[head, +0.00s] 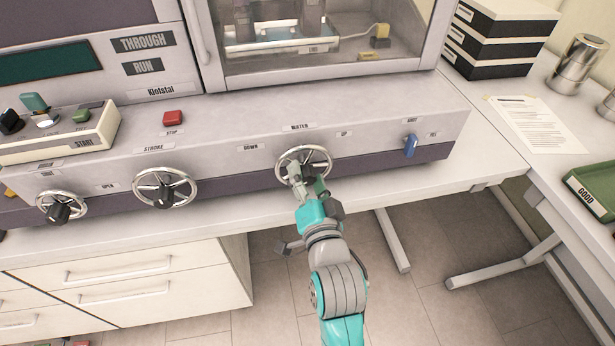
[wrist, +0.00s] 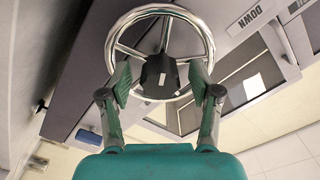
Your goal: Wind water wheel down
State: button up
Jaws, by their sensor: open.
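The water wheel (head: 318,153) is a chrome handwheel with a dark hub, mounted on the machine's front panel. The "WATER" label (head: 299,127) is above it, with the "DOWN" label (head: 251,147) to its left and the "UP" label (head: 344,134) to its right. My gripper (head: 307,178) is right in front of the wheel. In the wrist view the wheel (wrist: 205,32) fills the top middle, and my gripper's open fingers (wrist: 163,85) stand on either side of the hub (wrist: 160,72), over the lower spokes. I cannot tell whether they touch the wheel.
The stroke wheel (head: 164,188) and another wheel (head: 61,207) are to the left on the same panel. A red stop button (head: 173,118) sits above. A blue switch (head: 410,146) is to the right. A green "GOOD" tray (head: 592,190) stands on the right table.

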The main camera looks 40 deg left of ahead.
jog(key=shift+c, duration=0.2)
jog(key=c, duration=1.1)
jog(key=shift+n, duration=0.4)
jog(key=n, duration=1.3)
jog(key=shift+n, duration=1.9)
